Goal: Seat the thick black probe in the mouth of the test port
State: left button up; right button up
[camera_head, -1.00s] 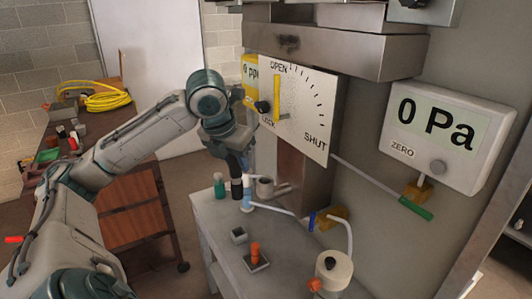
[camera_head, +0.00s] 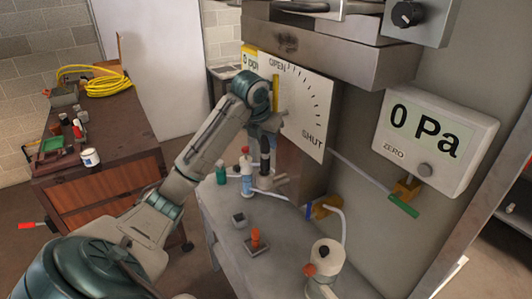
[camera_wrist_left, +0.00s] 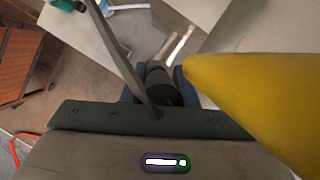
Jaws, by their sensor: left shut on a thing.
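My left gripper (camera_head: 265,136) points down in front of the dial plate and is shut on the thick black probe (camera_head: 265,160). In the left wrist view, the dark round probe (camera_wrist_left: 160,88) sits between the two fingers. The test port, as I take it, is the short grey pipe piece (camera_head: 275,181) on the bench, right below the probe in the head view. The probe's lower end meets or overlaps the port in the picture; I cannot tell whether it is inside the mouth. A pale metal tube (camera_wrist_left: 176,46) shows beyond the probe. My right gripper is out of view.
A yellow lever (camera_head: 277,94) on the dial plate (camera_head: 308,112) is close beside the gripper. A white-and-blue bottle (camera_head: 247,182) and a green bottle (camera_head: 221,174) stand left of the port. An orange-topped block (camera_head: 256,241) and a white canister (camera_head: 326,254) stand nearer on the bench.

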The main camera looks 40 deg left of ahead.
aim_at(266, 154)
pick_arm(q)
jog(key=shift+f+p, duration=0.35)
jog(key=shift+f, duration=0.05)
jog(key=shift+s+a+f+p, duration=0.15)
jog(key=shift+f+p, duration=0.15)
jog(key=shift+f, duration=0.25)
notch_tip(266, 154, down, 2)
jog(key=shift+p, duration=0.5)
jog(key=shift+f, duration=0.55)
jog(key=shift+f, duration=0.2)
jog(key=o, duration=1)
jog(key=shift+o, duration=0.2)
jog(key=shift+r, duration=0.15)
